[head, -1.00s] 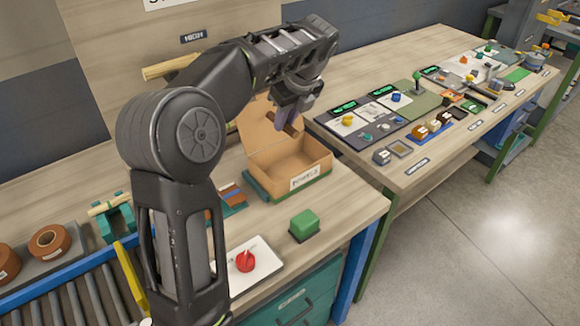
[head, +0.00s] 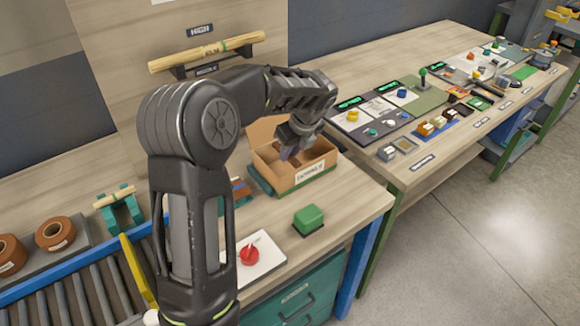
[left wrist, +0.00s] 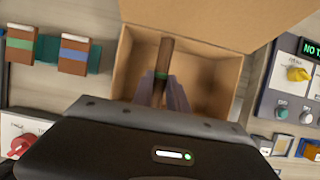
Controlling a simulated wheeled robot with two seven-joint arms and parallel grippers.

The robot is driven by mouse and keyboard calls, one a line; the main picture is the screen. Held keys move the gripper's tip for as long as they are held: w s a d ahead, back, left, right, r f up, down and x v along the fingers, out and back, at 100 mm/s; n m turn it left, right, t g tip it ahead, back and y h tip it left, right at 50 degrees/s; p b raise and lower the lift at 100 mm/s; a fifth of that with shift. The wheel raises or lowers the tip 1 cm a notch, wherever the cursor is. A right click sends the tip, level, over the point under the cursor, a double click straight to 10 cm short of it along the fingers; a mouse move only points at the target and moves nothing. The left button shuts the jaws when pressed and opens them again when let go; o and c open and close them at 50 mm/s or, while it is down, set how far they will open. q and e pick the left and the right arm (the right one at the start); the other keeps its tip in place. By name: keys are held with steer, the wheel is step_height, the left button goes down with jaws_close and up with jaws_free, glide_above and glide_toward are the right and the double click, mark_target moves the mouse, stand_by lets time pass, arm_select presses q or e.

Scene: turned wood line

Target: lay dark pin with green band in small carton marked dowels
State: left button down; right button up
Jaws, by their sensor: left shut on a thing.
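The small carton (head: 309,172) stands open on the wooden bench, with a white label on its front; the lettering is too small to read surely. My left gripper (head: 291,151) points down into the carton's opening. In the left wrist view the gripper (left wrist: 170,98) is shut on the dark pin (left wrist: 165,52), whose green band (left wrist: 161,75) shows just ahead of the fingers. The pin lies over the carton's inside, its far end near the back wall (left wrist: 195,45). Whether it touches the floor I cannot tell. My right gripper is not in view.
A green block (head: 308,219) stands in front of the carton. A red knob (head: 249,254) on a white plate is nearer. A light wooden rod (head: 207,52) rests on a wall holder behind. Blocks with green and blue bands (left wrist: 74,54) lie beside the carton. A second bench with panels extends right.

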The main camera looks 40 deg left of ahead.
arm_select(q)
steer(key=shift+f, duration=0.7)
steer(key=shift+f, duration=2.2)
steer(key=shift+f, duration=0.15)
steer(key=c, duration=1.3)
jaws_free()
steer(key=v, duration=1.2)
steer(key=shift+b, duration=0.3)
